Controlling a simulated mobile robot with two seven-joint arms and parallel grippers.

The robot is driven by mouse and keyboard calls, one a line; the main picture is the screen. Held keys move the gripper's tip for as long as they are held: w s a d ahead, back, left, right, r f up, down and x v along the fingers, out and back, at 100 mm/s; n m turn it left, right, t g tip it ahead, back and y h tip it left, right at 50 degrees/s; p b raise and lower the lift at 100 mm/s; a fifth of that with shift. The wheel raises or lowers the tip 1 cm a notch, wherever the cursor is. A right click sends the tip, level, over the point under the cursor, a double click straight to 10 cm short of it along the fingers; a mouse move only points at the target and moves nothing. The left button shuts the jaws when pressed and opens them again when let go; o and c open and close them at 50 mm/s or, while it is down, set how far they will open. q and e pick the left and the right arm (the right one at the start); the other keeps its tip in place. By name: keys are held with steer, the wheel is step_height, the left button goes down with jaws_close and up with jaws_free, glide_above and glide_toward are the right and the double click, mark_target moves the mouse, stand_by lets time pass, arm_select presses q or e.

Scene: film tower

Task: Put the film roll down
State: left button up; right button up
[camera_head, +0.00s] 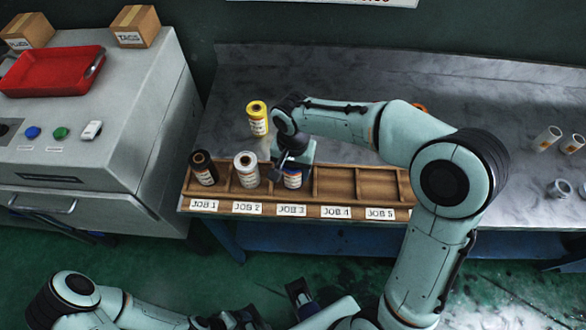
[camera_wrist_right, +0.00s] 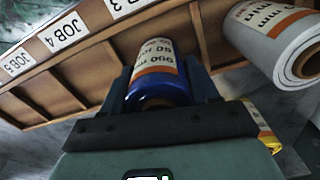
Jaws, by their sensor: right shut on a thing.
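The film roll in my right gripper (camera_head: 290,163) is blue with a white and orange label; this blue roll (camera_head: 292,179) is upright at the JOB 3 compartment of the wooden rack (camera_head: 337,183). In the right wrist view the blue roll (camera_wrist_right: 157,75) sits between the two dark fingers, which are shut on it. Its far end reaches into the rack, but I cannot tell whether it touches the floor. My left arm is low in the head view, with its dark gripper (camera_head: 300,292) partly shown; its jaw state is unclear.
A black roll (camera_head: 203,168) stands in JOB 1 and a white roll (camera_head: 246,169) in JOB 2, close beside my gripper. A yellow roll (camera_head: 257,118) stands behind the rack. JOB 4 and JOB 5 are empty. White rolls (camera_head: 547,139) lie at the right.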

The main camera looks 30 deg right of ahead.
steer(key=shift+f, duration=0.2)
steer(key=shift+f, duration=0.2)
steer(key=o, duration=1.2)
steer(key=shift+c, duration=0.2)
steer(key=shift+r, duration=0.1)
steer(key=shift+r, duration=0.25)
step_height(320, 180, up, 12)
steer(key=shift+f+p, duration=0.15)
steer(key=shift+p, duration=0.8)
